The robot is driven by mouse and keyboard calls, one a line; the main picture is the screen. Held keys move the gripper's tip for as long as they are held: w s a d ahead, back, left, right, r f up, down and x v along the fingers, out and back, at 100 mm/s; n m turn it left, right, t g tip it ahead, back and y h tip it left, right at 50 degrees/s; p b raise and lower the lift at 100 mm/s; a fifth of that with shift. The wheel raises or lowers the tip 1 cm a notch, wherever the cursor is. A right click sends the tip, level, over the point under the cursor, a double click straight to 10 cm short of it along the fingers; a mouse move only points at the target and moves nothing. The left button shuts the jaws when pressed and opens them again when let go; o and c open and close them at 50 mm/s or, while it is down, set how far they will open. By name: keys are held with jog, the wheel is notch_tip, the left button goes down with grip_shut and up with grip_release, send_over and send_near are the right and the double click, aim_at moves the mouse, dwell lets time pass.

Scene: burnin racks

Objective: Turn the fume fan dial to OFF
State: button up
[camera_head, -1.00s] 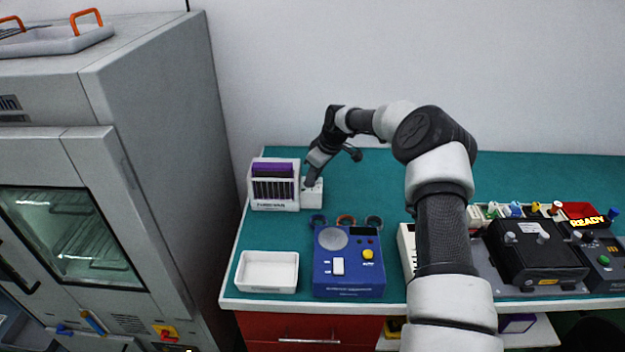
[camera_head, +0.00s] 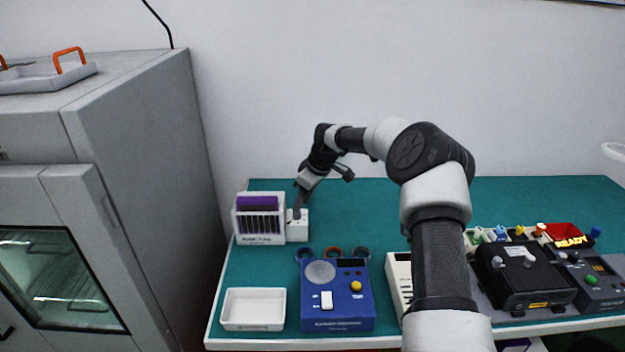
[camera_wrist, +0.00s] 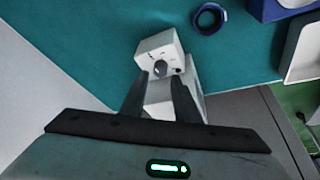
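The fume fan (camera_head: 241,240) is a white slotted unit with a purple top at the left back of the green bench. A small white control box (camera_head: 297,231) stands at its right side. In the wrist view the box (camera_wrist: 152,46) shows a small dark dial (camera_wrist: 160,68) with marks around it, too small to read. My gripper (camera_head: 297,210) points down at the box. In the wrist view my gripper (camera_wrist: 159,77) has its two dark fingers apart, one on each side of the dial. I cannot tell whether they touch it.
A white tray (camera_head: 254,326) and a blue device (camera_head: 337,308) stand in front, with several rings (camera_head: 333,253) behind the device. A black fixture (camera_head: 524,276) is at the right. A grey oven cabinet (camera_head: 140,140) stands left of the bench. The bench's back middle is clear.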

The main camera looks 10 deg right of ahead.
jog(key=v, duration=1.3)
jog(key=shift+b, duration=0.3)
jog(key=shift+w, duration=0.1)
jog(key=s+a+r+h, duration=0.2)
jog(key=s+a+r, duration=0.25)
jog(key=s, duration=0.45)
jog(key=s+a+r+h, duration=0.2)
jog(key=s+a+r, duration=0.25)
jog(key=s, duration=0.35)
jog(key=s+d+r+m+t+p, duration=0.1)
jog(key=s+m, duration=0.3)
jog(key=s, duration=0.8)
jog(key=s+d+r+m+t+y, duration=0.1)
jog(key=s+m, duration=0.4)
jog(key=s, duration=0.8)
jog(key=shift+s+d+r+p, duration=0.2)
jog(key=shift+d+r+p, duration=0.35)
jog(key=shift+d, duration=0.8)
jog(key=shift+r, duration=0.1)
